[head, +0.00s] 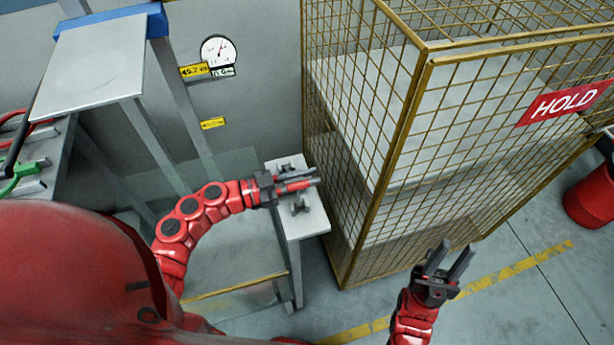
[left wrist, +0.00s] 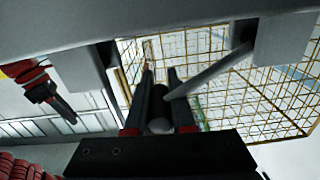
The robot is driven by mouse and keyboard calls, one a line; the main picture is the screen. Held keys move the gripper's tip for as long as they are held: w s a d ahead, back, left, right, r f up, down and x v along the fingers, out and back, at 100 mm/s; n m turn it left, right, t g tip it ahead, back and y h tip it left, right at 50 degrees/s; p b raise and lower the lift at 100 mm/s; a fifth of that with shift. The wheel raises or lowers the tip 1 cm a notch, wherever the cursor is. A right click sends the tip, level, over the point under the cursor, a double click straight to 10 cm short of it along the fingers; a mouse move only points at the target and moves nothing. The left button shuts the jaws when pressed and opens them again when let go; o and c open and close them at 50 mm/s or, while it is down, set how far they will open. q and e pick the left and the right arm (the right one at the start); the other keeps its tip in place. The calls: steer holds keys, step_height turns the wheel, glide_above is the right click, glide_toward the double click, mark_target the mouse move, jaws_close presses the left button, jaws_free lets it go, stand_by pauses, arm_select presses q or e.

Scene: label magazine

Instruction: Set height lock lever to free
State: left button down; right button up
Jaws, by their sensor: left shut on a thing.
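My left gripper (head: 304,180) is over the small grey stand (head: 312,220). In the left wrist view, its dark fingers (left wrist: 160,100) are shut on a thin grey lever (left wrist: 212,72). The lever's rounded end sits between the fingers, and its rod slants up to the right. In the head view, the gripper hides most of the lever, and I cannot read a lock or free marking. My right gripper (head: 447,262) is open and empty, in front of the cage and away from the stand.
A yellow wire cage (head: 400,110) with a red HOLD sign (head: 563,103) stands right beside the stand. A round gauge (head: 219,50) and yellow labels are at the back. A red bin (head: 592,197) is at the far right. The floor before the cage is clear.

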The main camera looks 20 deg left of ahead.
stand_by(0.8)
arm_select(q)
steer(key=shift+r+p, duration=0.25)
steer(key=shift+p, duration=0.2)
steer(key=r+n+p, duration=0.1)
steer(key=p, duration=0.1)
steer(key=w+n+p, duration=0.1)
steer(key=p, duration=0.1)
steer(key=r+n+p, duration=0.1)
steer(key=p, duration=0.1)
steer(key=shift+w+a+r+p, duration=0.15)
steer(key=shift+a+r+p, duration=0.15)
steer(key=shift+a+p, duration=0.1)
steer(key=shift+w+a+r+n+p, duration=0.25)
steer(key=shift+w+a+n+p, duration=0.3)
steer(key=shift+w+n+p, duration=0.3)
steer(key=shift+w+a+r+n+p, duration=0.25)
steer(key=shift+w+a+n+p, duration=0.35)
steer(key=shift+n+p, duration=0.45)
steer(key=shift+w+a+r+n+p, duration=0.25)
steer(key=shift+w+a+n+p, duration=0.2)
steer(key=shift+w+n+p, duration=0.45)
steer(key=c, duration=0.8)
jaws_free()
